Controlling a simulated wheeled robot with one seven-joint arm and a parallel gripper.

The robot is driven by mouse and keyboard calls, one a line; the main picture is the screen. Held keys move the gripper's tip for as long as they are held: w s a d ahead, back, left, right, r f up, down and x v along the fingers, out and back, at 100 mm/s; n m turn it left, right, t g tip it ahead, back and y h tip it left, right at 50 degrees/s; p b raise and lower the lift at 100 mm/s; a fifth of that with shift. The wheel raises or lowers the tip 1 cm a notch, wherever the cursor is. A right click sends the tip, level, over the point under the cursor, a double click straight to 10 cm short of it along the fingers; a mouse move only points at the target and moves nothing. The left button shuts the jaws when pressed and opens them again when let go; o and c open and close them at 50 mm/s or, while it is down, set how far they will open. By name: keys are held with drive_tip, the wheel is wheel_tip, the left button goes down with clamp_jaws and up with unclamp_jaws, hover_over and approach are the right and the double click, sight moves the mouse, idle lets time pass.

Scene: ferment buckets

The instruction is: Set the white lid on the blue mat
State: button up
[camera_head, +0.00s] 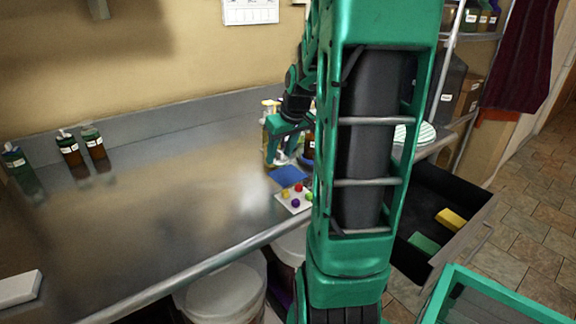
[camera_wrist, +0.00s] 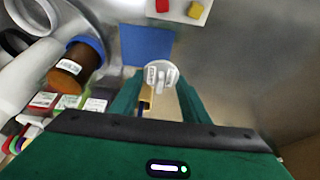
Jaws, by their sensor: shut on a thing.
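The white lid (camera_wrist: 160,71), small and round, is between my gripper's fingertips (camera_wrist: 161,84) in the wrist view. My gripper is shut on it. The blue mat (camera_wrist: 147,43) lies flat on the counter just beyond the lid, which overlaps the mat's near right edge in this view. How high the lid is above the counter I cannot tell. In the head view the mat (camera_head: 288,175) is left of my arm column, with my gripper (camera_head: 278,152) at its far left side. I cannot make out the lid there.
An open drawer (camera_head: 418,220) is at right.

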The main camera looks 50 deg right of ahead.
drive_tip(key=d+f, duration=0.2)
drive_tip(key=d, duration=0.1)
drive_tip(key=shift+d+f, duration=0.1)
drive_tip(key=shift+d, duration=0.1)
drive_tip(key=shift+f, duration=1.9)
drive_tip(key=o, duration=1)
